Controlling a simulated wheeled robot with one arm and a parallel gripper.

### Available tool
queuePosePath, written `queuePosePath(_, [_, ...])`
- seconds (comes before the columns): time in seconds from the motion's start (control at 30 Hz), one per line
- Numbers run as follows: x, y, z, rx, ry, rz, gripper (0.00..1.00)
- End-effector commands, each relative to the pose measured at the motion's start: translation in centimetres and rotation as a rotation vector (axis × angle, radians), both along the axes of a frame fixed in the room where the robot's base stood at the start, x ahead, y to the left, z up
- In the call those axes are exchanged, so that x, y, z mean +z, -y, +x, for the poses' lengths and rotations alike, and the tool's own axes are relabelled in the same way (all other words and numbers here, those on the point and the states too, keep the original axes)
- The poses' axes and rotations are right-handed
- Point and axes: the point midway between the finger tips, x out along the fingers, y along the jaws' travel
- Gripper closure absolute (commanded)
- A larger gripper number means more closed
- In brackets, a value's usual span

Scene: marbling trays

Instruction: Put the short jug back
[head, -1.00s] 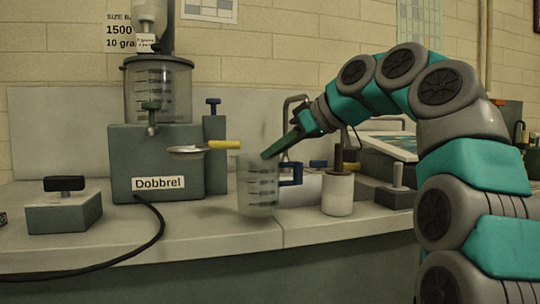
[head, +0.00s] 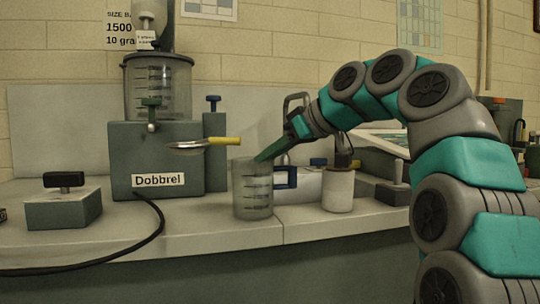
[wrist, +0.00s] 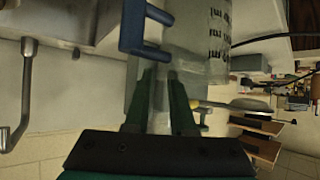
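The short jug (head: 253,196) is a clear, graduated vessel with a blue handle (head: 286,177) on its right side. It is upright at the counter, left of the white pot; I cannot tell whether its base touches the counter. My gripper (head: 262,157) reaches down from the right to the jug's rim, its green fingers closed on the wall near the handle. In the wrist view, my gripper (wrist: 160,78) has a finger on each side of the pale jug wall, with the jug (wrist: 208,38) and its handle (wrist: 140,28) beyond.
A black-handled block (head: 64,207) and cable (head: 150,236) are left. The front counter strip is mostly clear.

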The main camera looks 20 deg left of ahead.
Motion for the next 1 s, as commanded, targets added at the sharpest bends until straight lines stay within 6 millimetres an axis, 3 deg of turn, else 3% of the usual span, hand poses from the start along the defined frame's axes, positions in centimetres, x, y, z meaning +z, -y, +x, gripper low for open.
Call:
queuePosePath(0.13, [0.0, 0.0, 0.0, 0.000, 0.000, 0.000, 0.60])
queuePosePath(0.57, [0.6, 0.4, -0.1, -0.001, 0.001, 0.001, 0.60])
queuePosePath(0.77, [2.1, 2.5, -1.0, -0.001, 0.003, 0.002, 0.60])
queuePosePath(1.0, [4.9, 6.5, -2.5, -0.001, 0.002, 0.003, 0.60])
